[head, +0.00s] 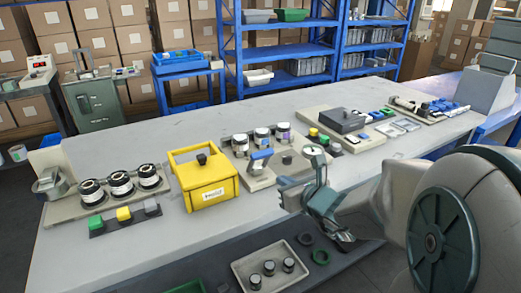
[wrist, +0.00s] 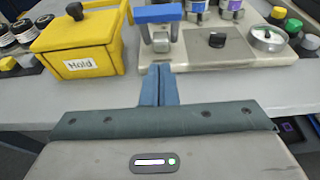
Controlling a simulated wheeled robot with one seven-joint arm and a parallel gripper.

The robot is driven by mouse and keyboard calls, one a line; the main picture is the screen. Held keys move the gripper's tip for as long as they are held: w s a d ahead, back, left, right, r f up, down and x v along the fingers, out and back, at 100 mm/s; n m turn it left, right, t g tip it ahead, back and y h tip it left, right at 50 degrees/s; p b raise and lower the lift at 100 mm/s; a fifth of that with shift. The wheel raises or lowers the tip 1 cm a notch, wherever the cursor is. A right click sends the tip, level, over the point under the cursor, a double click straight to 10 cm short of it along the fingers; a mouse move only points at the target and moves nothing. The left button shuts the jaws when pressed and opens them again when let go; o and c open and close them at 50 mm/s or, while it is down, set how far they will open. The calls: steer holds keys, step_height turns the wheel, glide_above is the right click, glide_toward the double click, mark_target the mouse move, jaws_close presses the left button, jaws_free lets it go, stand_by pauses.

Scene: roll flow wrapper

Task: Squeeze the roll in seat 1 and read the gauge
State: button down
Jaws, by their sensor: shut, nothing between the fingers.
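Three dark-topped rolls (head: 262,138) stand in a row of seats at the back of a pale middle fixture (head: 258,183). Their lower parts show at the top of the wrist view (wrist: 197,6). I see no seat numbers, so I cannot tell which is seat 1. In front of the rolls are a blue-topped clamp (wrist: 158,14) and a black knob (wrist: 217,40). A round white dial (wrist: 266,36), perhaps the gauge, is at right; its reading is too small. My gripper (wrist: 159,70) is shut and empty, short of the fixture's front edge, touching nothing.
A yellow box (head: 207,195) labelled Hold stands left of the fixture. Further left, a tray carries three more dark rolls (head: 120,183). Coloured blocks (head: 123,214) lie before it. A dark grey box (head: 342,120) stands at right.

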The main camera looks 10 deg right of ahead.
steer(key=x, duration=0.5)
steer(key=shift+f, duration=0.1)
steer(key=shift+w+a+r+p, duration=0.25)
steer(key=shift+w+r, duration=0.3)
steer(key=shift+w, duration=0.25)
steer(key=shift+w+a+r+p, duration=0.25)
steer(key=shift+w+r, duration=0.3)
steer(key=shift+w, duration=0.25)
